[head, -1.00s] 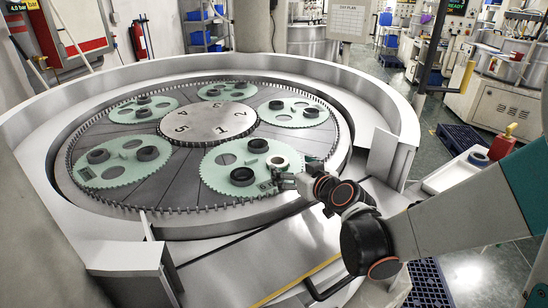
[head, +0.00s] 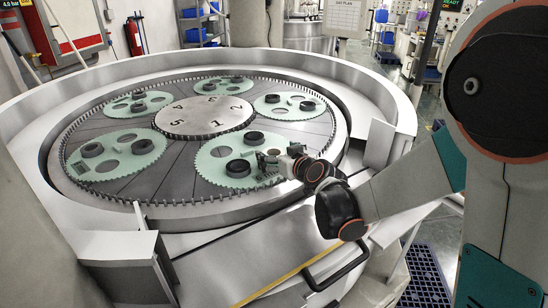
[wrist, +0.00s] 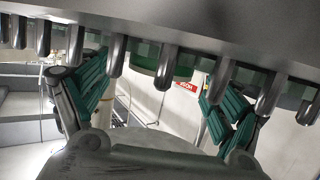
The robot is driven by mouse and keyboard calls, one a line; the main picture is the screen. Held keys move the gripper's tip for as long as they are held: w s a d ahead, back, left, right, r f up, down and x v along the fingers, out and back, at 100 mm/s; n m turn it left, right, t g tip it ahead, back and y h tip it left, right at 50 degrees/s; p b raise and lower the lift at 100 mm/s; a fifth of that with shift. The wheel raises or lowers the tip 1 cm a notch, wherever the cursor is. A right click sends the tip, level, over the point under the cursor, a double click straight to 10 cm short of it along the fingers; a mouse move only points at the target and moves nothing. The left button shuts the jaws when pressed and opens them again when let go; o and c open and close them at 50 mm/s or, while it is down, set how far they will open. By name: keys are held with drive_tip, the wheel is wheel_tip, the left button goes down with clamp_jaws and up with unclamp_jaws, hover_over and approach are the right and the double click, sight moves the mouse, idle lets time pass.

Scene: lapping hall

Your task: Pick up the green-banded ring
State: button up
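My gripper (head: 266,163) is at the right front rim of the nearest pale green toothed disc (head: 212,172), low over it in the head view. In the wrist view its two teal-padded fingers (wrist: 158,92) stand wide apart, with a row of metal pins crossing above them. A darker green curved patch (wrist: 178,66) shows behind the pins between the fingers; it may be the green-banded ring, but I cannot tell. Two dark rings, one at the front (head: 238,168) and one behind it (head: 254,138), lie on that disc. No green band is discernible in the head view.
Several other green discs with dark rings surround the numbered centre plate (head: 205,118). A pin-toothed edge and raised metal rim (head: 370,90) enclose the table. A box-like block (head: 120,265) stands at front left. My arm crosses the right side.

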drive_tip(key=shift+s, duration=0.15)
drive_tip(key=c, duration=1.4)
drive_tip(key=shift+c, duration=0.2)
